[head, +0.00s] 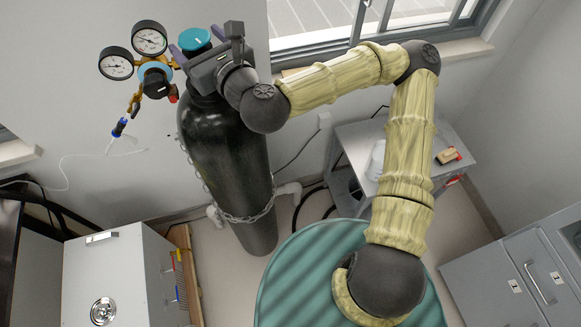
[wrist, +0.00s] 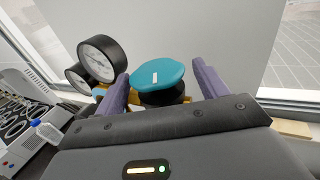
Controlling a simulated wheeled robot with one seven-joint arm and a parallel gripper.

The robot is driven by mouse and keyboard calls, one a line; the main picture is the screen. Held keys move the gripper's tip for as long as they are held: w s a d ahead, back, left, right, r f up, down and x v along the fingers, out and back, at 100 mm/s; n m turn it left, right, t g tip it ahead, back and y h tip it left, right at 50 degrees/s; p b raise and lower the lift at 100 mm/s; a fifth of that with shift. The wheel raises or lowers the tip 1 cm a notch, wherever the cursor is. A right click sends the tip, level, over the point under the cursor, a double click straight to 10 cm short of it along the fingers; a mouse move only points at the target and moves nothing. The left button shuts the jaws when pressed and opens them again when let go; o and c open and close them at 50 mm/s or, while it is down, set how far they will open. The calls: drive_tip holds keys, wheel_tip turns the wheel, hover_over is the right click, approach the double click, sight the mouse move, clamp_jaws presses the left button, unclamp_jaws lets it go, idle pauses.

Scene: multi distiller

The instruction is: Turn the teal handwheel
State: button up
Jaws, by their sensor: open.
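The teal handwheel (head: 194,41) sits on top of the dark gas cylinder (head: 225,150) in the head view. In the wrist view it is a flat teal disc (wrist: 158,72) with a short white mark. My gripper (head: 197,44) is open, with its purple fingers on either side of the handwheel. In the wrist view, the fingers of my gripper (wrist: 162,86) flank the wheel's near part with gaps showing. Whether either finger touches the rim, I cannot tell.
Two pressure gauges (head: 133,52) and a regulator with a teal knob (head: 154,68) are close left of the handwheel. A chain (head: 246,214) circles the cylinder. A window (head: 350,25) is behind to the right. A grey cart (head: 350,150) stands right of the cylinder.

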drive_tip(key=shift+d+r+n+g+y+p, duration=0.15)
drive_tip(key=shift+n+g+y+p, duration=0.65)
drive_tip(key=shift+n+g+y, duration=0.75)
drive_tip(key=shift+w+d+n+g+y+p, duration=0.15)
drive_tip(key=shift+n+g+y+p, duration=0.55)
drive_tip(key=shift+g, duration=0.35)
drive_tip(key=shift+w+n+g+y+p, duration=0.15)
drive_tip(key=shift+n+g+y+p, duration=0.45)
drive_tip(key=shift+n+g, duration=0.35)
drive_tip(key=shift+w+n+g+y+p, duration=0.1)
drive_tip(key=shift+n+g+y+p, duration=0.3)
drive_tip(key=shift+n+g+p, duration=0.7)
drive_tip(key=shift+w+n+g+y+p, duration=0.1)
drive_tip(key=shift+n+g+y+p, duration=0.35)
drive_tip(key=shift+g, duration=1.1)
